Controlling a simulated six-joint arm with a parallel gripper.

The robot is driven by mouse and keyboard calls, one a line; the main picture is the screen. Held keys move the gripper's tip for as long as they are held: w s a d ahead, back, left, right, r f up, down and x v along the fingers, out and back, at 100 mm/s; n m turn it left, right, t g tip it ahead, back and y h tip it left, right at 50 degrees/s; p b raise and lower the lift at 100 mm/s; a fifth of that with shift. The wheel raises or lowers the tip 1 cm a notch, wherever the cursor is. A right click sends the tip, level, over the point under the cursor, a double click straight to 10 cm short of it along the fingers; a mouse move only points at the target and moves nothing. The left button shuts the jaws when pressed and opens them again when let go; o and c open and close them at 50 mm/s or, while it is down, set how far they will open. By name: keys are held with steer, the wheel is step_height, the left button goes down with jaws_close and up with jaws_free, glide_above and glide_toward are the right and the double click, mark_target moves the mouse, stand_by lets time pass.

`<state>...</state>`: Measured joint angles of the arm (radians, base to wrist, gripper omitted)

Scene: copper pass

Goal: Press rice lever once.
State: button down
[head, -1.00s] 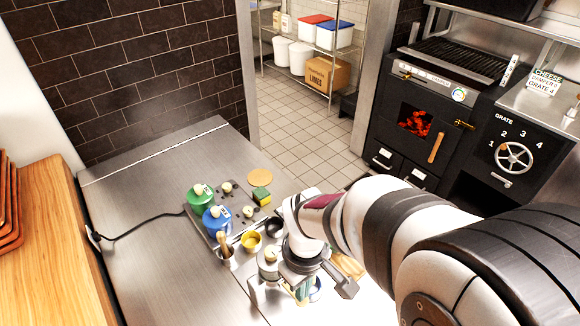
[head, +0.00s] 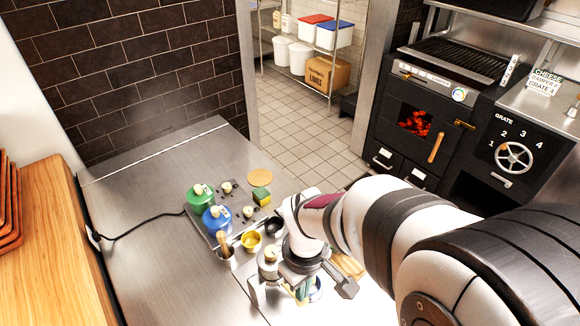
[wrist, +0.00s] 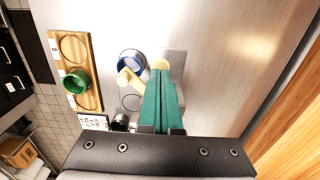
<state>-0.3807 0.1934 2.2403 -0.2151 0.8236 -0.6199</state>
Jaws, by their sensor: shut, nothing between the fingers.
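My gripper (head: 302,284) is above the right end of the steel counter in the head view, pointing down. In the wrist view its green fingers (wrist: 161,100) are closed together with nothing seen between them. A pale round knob (wrist: 161,62) on a steel fitting (wrist: 178,62) shows just beyond the fingertips; it may be the rice lever, but I cannot be sure. I cannot tell whether the fingers touch it. A blue-rimmed bowl (wrist: 133,58) is left of the fingertips, with a tan handle-like piece (wrist: 126,82) over it. In the head view my gripper hides much of this area.
A wooden board (wrist: 84,99) with a green cup (wrist: 75,82) is left in the wrist view. The counter's left part is mostly clear.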

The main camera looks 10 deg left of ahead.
steer(key=shift+f, duration=1.95)
steer(key=shift+r, duration=2)
steer(key=shift+r, duration=0.1)
steer(key=shift+r, duration=2.4)
